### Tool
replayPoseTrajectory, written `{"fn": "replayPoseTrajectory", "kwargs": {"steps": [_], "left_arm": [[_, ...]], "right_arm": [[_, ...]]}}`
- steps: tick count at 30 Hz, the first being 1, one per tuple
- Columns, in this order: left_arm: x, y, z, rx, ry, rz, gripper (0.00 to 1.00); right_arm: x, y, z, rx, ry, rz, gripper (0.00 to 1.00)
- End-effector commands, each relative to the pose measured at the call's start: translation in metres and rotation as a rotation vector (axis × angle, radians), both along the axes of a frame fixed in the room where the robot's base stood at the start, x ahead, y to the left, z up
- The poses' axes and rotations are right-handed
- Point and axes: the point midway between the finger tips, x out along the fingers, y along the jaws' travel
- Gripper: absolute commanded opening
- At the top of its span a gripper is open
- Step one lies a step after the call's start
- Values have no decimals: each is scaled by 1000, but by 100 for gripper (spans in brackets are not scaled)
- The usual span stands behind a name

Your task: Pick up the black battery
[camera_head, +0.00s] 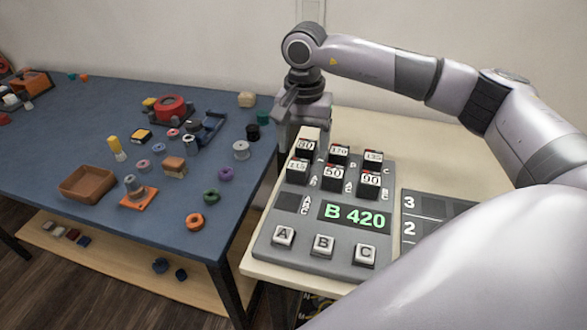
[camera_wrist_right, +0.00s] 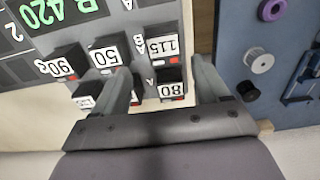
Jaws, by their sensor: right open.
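Several black battery blocks with white number labels stand in the grey board (camera_head: 268,240). In the head view they include 80 (camera_head: 305,147), 120 (camera_head: 338,154), 115 (camera_head: 297,171), 50 (camera_head: 333,180) and 90 (camera_head: 369,186). Which one is meant cannot be told. My right gripper (camera_head: 301,135) is at the board's back left corner, close to the 80 block. In the wrist view my right gripper (camera_wrist_right: 163,72) is open, its fingers either side of the 80 (camera_wrist_right: 170,85) and 115 (camera_wrist_right: 162,48) blocks. Contact cannot be judged. My left gripper is not in view.
The board shows a green "B 420" display (camera_head: 354,217) and buttons A, B and C. A panel marked 3 and 2 (camera_head: 420,210) lies to its right. The blue table (camera_head: 90,115) at left holds a brown tray (camera_head: 87,184), a black cylinder (camera_head: 253,132) and several small parts.

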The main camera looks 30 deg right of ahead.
Motion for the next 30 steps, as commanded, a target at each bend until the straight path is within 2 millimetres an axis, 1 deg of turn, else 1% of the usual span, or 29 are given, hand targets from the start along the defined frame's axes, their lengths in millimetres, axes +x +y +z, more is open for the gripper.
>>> {"fn": "replayPoseTrajectory", "kwargs": {"steps": [6,9,13,19,20,21,23,24,25,30], "left_arm": [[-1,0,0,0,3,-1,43],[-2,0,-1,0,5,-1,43],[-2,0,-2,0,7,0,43],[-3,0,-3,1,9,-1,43],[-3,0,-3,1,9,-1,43],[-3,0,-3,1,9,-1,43],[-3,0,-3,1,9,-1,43],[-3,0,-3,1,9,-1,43],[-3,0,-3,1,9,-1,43],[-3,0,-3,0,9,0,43]], "right_arm": [[1,9,-31,3,3,2,74],[1,9,-45,4,2,0,74],[1,9,-53,5,0,0,74],[2,9,-53,5,-1,0,74],[2,9,-53,5,-1,0,68],[2,9,-53,5,-1,0,55],[2,9,-53,5,-1,0,35],[2,9,-53,6,0,0,22],[2,9,-53,5,-1,0,16],[2,9,-52,6,-2,0,16]]}}
